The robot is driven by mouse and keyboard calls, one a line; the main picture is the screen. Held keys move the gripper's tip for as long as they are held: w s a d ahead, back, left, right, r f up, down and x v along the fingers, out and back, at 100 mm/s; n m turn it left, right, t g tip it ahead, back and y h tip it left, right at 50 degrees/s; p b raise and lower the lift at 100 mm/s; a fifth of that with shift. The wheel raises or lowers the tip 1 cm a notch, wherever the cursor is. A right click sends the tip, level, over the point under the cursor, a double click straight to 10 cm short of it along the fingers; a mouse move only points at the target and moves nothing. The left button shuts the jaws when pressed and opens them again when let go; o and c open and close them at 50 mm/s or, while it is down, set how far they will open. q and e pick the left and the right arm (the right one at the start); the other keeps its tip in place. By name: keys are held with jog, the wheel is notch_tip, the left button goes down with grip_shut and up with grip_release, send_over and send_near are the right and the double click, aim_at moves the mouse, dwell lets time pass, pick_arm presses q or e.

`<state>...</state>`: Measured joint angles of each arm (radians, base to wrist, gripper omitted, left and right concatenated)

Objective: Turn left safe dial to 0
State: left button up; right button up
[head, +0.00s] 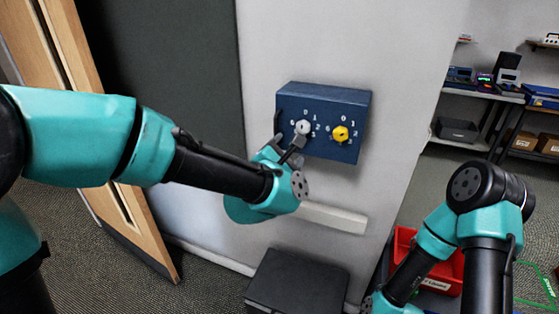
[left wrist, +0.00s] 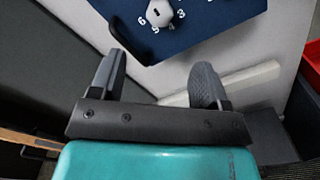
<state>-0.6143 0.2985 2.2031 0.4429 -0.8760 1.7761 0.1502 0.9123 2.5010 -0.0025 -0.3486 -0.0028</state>
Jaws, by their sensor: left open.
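A blue safe box (head: 350,97) is on the pale wall panel. Its left dial (head: 303,127) is a light grey knob ringed by white numbers; the right dial (head: 341,133) is yellow. In the left wrist view the grey dial (left wrist: 160,12) shows a dark mark on its face, near the numbers 6, 5, 4 and 3; its upper side is cut off. My left gripper (head: 288,148) is just below and left of the grey dial.
A black handle-like part (left wrist: 131,38) sits at the box's left edge. A white bar (head: 335,217) juts out below the box, above a dark box (head: 300,283). A red bin (head: 440,272) stands at right. A wooden door (head: 100,130) is at left.

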pick_arm(q)
jog(key=v, duration=0.4)
jog(key=a+f+m+g+y, duration=0.1)
jog(key=a+f+m+g, duration=0.25)
jog(key=f, duration=0.75)
jog(key=a+f+m+g, duration=0.25)
jog(key=f+m, duration=0.25)
jog(key=f, duration=0.5)
jog(key=a+f+m+g+y, duration=0.15)
jog(key=a+f+m, duration=0.25)
jog(key=f, duration=0.7)
jog(key=s+a+f+m+g, duration=0.3)
jog(key=s+f+m+g, duration=0.1)
jog(key=s+f, duration=0.4)
jog(key=s+a+f+m+g+h, duration=0.1)
jog(key=s+a+f+m+g, duration=0.3)
jog(key=s+f, duration=0.4)
notch_tip(320, 180, down, 3)
jog(key=shift+s+a+f+m+g, duration=0.15)
jog(key=shift+s+a+m+g, duration=0.25)
jog(key=shift+m, duration=0.35)
jog(key=shift+w+d, duration=0.15)
jog(key=shift+w, duration=0.05)
